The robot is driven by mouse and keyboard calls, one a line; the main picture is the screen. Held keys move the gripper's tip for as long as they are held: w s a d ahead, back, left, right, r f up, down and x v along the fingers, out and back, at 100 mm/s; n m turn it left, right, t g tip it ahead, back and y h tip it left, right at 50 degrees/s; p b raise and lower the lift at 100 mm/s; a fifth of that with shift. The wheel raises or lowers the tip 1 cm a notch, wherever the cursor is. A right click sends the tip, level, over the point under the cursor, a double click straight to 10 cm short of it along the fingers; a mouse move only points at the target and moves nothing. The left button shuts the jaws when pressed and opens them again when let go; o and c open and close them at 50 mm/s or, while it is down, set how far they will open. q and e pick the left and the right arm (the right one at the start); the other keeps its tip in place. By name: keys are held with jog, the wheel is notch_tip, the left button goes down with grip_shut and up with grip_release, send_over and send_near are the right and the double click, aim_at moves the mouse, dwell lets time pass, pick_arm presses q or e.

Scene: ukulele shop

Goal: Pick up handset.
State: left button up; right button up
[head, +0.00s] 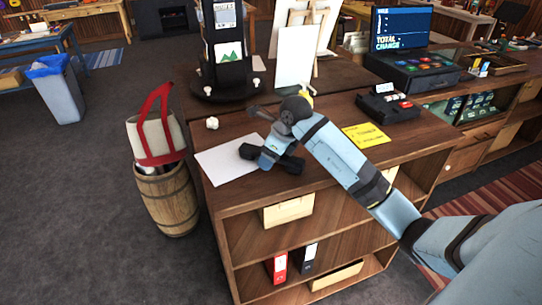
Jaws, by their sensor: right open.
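My right gripper (269,160) is low over the wooden counter (225,127), at the white paper sheet (228,160). Its two dark fingers are spread apart, and I see nothing between them. A black desk device (388,106) with a white label and small red parts stands on the counter to the right of my arm. It may be a telephone, but I cannot clearly make out a separate handset. My right forearm crosses the counter and hides part of its top. My left gripper is not in view.
A yellow note (366,135) lies right of my forearm. A black display stand (228,88) and a white board (294,83) stand behind. A cash register (412,68) is at the back right. A barrel (168,198) with a bag (157,137) stands left of the counter.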

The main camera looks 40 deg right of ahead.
jog(key=shift+f, duration=0.25)
dwell(0.3)
jog(key=c, duration=1.2)
jog(key=shift+o, duration=0.2)
jog(key=shift+r, duration=0.1)
